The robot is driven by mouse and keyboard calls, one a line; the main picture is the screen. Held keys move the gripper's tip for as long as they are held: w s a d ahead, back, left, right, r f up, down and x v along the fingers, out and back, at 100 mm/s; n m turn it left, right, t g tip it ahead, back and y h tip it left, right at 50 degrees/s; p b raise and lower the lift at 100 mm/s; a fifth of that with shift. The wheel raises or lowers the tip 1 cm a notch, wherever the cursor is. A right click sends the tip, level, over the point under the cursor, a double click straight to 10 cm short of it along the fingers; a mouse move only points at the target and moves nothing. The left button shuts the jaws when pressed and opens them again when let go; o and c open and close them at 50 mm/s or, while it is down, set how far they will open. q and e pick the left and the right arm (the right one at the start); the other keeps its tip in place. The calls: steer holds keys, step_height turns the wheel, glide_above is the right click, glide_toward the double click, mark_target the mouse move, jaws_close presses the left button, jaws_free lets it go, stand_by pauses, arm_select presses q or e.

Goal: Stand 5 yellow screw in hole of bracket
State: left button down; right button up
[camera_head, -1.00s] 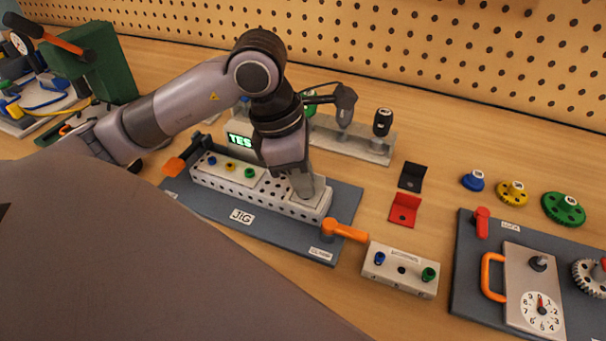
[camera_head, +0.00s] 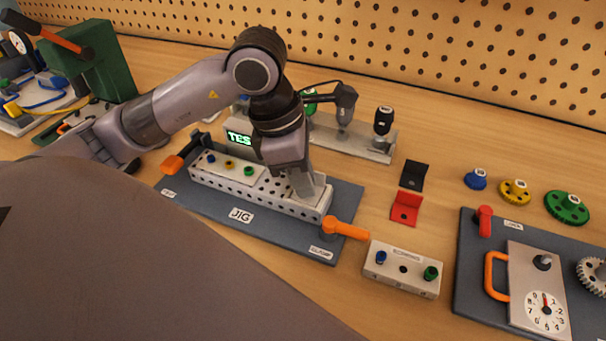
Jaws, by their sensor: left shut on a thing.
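My left gripper (camera_head: 304,184) points down at the right end of the perforated beam (camera_head: 232,187), over a pale metal bracket (camera_head: 310,197). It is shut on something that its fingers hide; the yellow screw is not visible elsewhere. The screw block (camera_head: 392,284) holds a blue screw (camera_head: 381,257) and a green screw (camera_head: 430,273), and its middle hole (camera_head: 403,269) is empty. The bracket's hole is hidden by the gripper. My right gripper is not in view.
The beam lies on the grey jig (camera_head: 220,208), with orange clamp handles (camera_head: 345,230) at its ends. A black bracket (camera_head: 414,175) and a red bracket (camera_head: 405,208) lie to the right. A tool rack (camera_head: 368,146) stands behind. Gears (camera_head: 515,192) lie at the right.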

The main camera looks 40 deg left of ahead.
arm_select(q)
steer(key=shift+f+b, duration=0.1)
steer(key=shift+b, duration=0.25)
stand_by(0.6)
steer(key=shift+f+b, duration=0.35)
steer(key=shift+b, duration=0.15)
stand_by(0.5)
steer(key=c, duration=1.3)
jaws_free()
steer(key=shift+o, duration=0.2)
steer(key=shift+r, duration=0.15)
steer(key=shift+p+v, duration=1.05)
steer(key=shift+v, duration=0.25)
steer(key=shift+w+d+r+p, duration=0.1)
steer(key=shift+d+r+p, duration=0.05)
steer(key=shift+r+p, duration=0.45)
steer(key=shift+w+d+r+p, duration=0.1)
steer(key=shift+r+p, duration=0.25)
steer(key=shift+r, duration=0.45)
